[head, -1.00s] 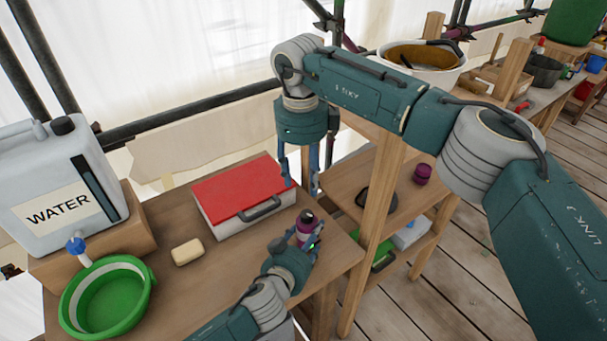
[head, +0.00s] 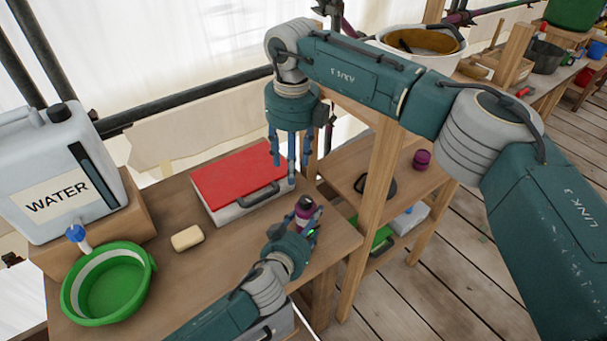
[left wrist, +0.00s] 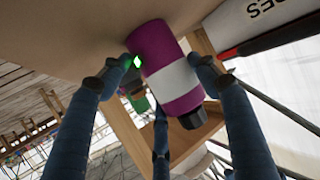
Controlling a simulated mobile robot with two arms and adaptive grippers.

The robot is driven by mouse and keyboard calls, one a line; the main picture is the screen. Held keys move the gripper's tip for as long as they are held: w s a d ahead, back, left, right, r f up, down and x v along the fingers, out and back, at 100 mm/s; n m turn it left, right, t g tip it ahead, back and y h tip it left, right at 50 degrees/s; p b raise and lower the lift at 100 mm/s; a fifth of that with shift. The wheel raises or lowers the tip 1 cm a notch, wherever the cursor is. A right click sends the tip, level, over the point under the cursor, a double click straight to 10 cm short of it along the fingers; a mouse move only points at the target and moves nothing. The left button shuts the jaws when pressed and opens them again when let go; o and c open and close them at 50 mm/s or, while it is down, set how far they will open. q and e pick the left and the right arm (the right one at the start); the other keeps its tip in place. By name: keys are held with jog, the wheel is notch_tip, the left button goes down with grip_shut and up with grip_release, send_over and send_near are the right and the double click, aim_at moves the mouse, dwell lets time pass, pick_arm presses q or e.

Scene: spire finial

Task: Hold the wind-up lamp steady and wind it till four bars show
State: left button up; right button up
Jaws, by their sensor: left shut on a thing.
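The wind-up lamp (head: 304,212) is purple with a pale band and a dark knob on its upper end. It stands roughly upright at the table's right front corner; whether its base touches the table is unclear. My left gripper (head: 308,235) is shut around it from the front, with fingers on both sides. The left wrist view shows the lamp (left wrist: 178,75) between the fingers, and a small lit green spot (left wrist: 137,61) beside its base end. A bar count cannot be read. My right gripper (head: 290,175) points down, fingers apart and empty, above and behind the lamp.
A red-lidded box (head: 238,180) lies behind the lamp. A wooden post (head: 378,195) and shelf with a purple jar (head: 422,159) stand right.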

jog(key=s+a+r+y, duration=0.1)
jog(key=a+r+y, duration=0.25)
jog(key=a, duration=0.45)
jog(key=a+r+y, duration=0.2)
jog(key=a+y, duration=0.2)
jog(key=a, duration=0.5)
jog(key=w+a+r+m+y, duration=0.1)
jog(key=a+r+y, duration=0.5)
jog(key=a+r, duration=0.3)
jog(key=w+d+r+m+t+y, duration=0.1)
jog(key=w+d+r+m+t, duration=0.1)
jog(key=w+r+m+t, duration=0.5)
jog(key=w+d+r+m+t+y, duration=0.25)
jog(key=w+r+m+t, duration=0.3)
jog(key=r, duration=0.45)
jog(key=w+d+f+m+t+h, duration=0.2)
jog(key=w+d+m+t+h, duration=0.2)
jog(key=w+d+m+h, duration=0.3)
jog(key=w+d+f+m+g+h, duration=0.2)
jog(key=w+d+f+m+h, duration=0.1)
jog(key=d+f+m+h, duration=0.65)
jog(key=n+g+h, duration=0.1)
jog(key=g, duration=1.3)
send_near(305, 200)
jog(key=f, duration=0.9)
jog(key=shift+w, duration=0.4)
